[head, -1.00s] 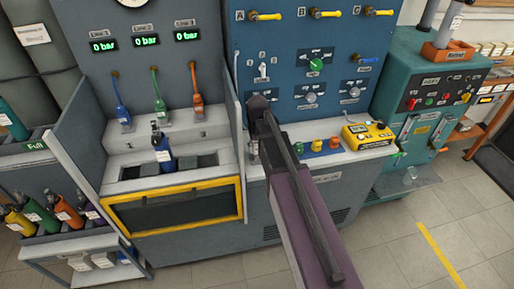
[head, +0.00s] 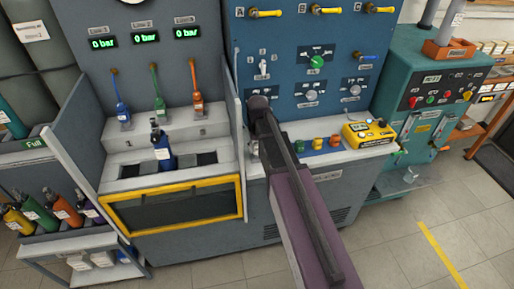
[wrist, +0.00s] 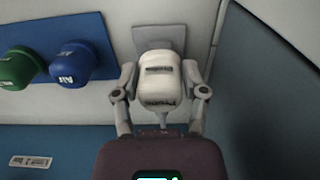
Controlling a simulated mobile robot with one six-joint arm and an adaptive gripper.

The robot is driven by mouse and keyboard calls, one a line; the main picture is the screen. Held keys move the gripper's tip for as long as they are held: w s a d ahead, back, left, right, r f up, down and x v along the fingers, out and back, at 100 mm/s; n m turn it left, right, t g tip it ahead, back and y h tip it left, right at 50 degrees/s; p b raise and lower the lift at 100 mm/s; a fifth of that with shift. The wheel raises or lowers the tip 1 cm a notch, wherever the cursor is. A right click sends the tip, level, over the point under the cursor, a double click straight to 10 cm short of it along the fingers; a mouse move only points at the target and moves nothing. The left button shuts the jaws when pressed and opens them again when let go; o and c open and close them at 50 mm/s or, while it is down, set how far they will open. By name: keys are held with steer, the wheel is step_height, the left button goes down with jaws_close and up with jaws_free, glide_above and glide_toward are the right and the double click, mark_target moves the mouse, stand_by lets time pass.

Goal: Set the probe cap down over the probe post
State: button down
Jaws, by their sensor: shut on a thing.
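The probe cap (wrist: 160,95), a pale rounded piece with dark label strips, sits between the fingers of my gripper (wrist: 161,78) in the wrist view. Both fingers press on its sides, so my gripper is shut on it. A thin pale stem shows below the cap; I cannot tell whether it is the probe post. A square grey plate (wrist: 160,36) shows behind the cap. In the head view my arm hides the cap and most of my gripper, at the bench beside the grey partition. I cannot make out the post or whether the cap touches it.
A blue knob (wrist: 74,63) and a green knob (wrist: 20,67) stand left of the cap on a blue strip. A wall panel (wrist: 270,90) stands close on the right. A yellow meter (head: 369,133) sits farther right on the bench in the head view.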

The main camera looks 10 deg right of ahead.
steer(key=shift+f+b, duration=0.4)
steer(key=shift+f, duration=0.05)
stand_by(0.3)
steer(key=shift+c, duration=0.3)
jaws_free()
steer(key=s+r+p, duration=0.3)
steer(key=s, duration=0.4)
steer(key=s+r+p, duration=0.3)
steer(key=s, duration=0.5)
steer(key=shift+s+r, duration=0.15)
steer(key=shift+s, duration=0.1)
steer(key=shift+a, duration=0.1)
